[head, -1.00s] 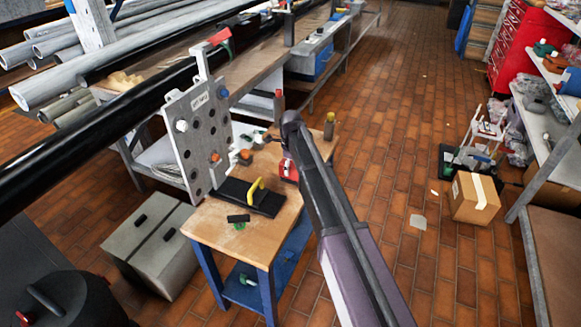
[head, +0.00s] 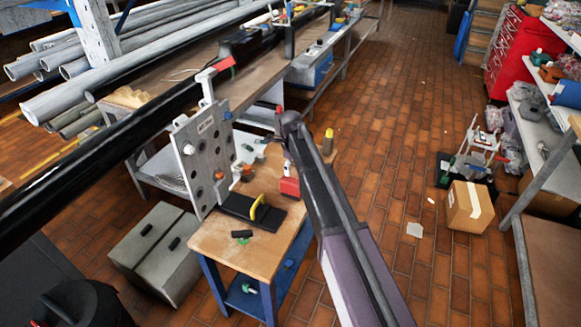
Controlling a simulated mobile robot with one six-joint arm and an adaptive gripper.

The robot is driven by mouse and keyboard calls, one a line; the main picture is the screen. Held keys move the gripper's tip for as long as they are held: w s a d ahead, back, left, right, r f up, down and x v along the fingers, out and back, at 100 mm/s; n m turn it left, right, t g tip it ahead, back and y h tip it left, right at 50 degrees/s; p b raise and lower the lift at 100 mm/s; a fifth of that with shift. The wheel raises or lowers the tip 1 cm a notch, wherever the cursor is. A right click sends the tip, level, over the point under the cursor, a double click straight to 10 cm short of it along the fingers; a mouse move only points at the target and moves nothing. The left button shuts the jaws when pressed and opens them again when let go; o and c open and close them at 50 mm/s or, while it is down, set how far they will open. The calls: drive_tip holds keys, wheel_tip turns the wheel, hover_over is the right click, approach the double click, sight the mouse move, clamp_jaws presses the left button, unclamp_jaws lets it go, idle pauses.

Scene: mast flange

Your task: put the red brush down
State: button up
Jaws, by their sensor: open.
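A red block-like thing (head: 290,187), which looks like the red brush, rests on the wooden top of the small blue-legged table (head: 221,241), by its right edge. My arm link partly covers it, and its bristles cannot be made out. My gripper (head: 287,168) is small and mostly hidden behind my arm, just above the red thing. It is open; whether its fingers still touch the red thing cannot be told.
A black pad with a yellow handle (head: 259,207) lies on the table. An upright grey perforated flange plate (head: 203,160) stands behind it on the left. Grey cabinets (head: 157,252) stand left of the table. A cardboard box (head: 469,205) is on the right; the floor between is mostly clear.

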drive_tip(key=shift+r+p, duration=0.85)
drive_tip(key=shift+r, duration=0.3)
drive_tip(key=s+d+n, duration=2.2)
drive_tip(key=s, duration=0.4)
drive_tip(key=shift+d, duration=0.35)
wheel_tip(320, 180, up, 8)
drive_tip(key=p, duration=0.7)
drive_tip(key=shift+f+p, duration=0.15)
drive_tip(key=shift+p, duration=0.25)
